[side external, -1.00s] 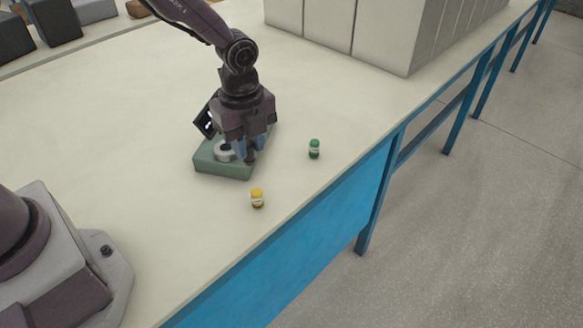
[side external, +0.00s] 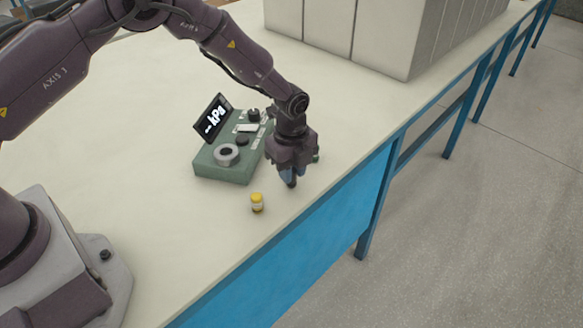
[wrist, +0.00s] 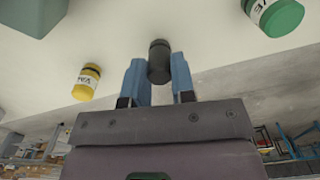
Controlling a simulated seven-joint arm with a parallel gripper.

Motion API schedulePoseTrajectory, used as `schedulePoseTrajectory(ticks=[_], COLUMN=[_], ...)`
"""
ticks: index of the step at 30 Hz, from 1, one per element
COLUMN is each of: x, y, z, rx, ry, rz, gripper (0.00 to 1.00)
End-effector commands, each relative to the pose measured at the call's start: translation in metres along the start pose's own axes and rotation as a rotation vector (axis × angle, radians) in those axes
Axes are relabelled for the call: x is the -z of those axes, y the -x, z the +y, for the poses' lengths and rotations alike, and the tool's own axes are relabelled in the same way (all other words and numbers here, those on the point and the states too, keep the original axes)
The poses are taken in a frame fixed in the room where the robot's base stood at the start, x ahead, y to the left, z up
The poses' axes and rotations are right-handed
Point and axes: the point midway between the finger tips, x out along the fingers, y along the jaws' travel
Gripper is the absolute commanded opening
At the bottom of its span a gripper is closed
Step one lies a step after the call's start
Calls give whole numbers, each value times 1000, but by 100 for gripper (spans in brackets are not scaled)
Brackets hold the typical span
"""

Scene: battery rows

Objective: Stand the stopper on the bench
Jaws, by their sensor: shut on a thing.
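The stopper (wrist: 159,62) is a dark grey cylinder held between the two blue fingers of my gripper (wrist: 158,80) in the wrist view. In the side view my gripper (side external: 290,182) points down, low over the bench (side external: 150,215), between the green device and the bench's front edge. The stopper is mostly hidden there by the fingers, and I cannot tell whether it touches the bench.
A green device (side external: 207,170) with a grey ring and a tilted display stands to the left. A green-capped vial (wrist: 283,14) is close by, mostly hidden behind my gripper in the side view. Large pale boxes (side external: 370,35) stand behind.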

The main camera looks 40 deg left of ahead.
Motion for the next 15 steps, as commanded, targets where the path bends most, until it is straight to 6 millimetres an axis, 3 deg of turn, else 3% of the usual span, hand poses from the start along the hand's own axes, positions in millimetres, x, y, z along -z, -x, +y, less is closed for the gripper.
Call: schedulePoseTrajectory(ticks=[8, 9, 12, 15], x=[0, 0, 0, 0], y=[-2, -3, -3, -3], z=[0, 0, 0, 0], rx=[0, 0, 0, 0], ry=[0, 0, 0, 0], rz=[0, 0, 0, 0], gripper=[2, 26, 49, 50])
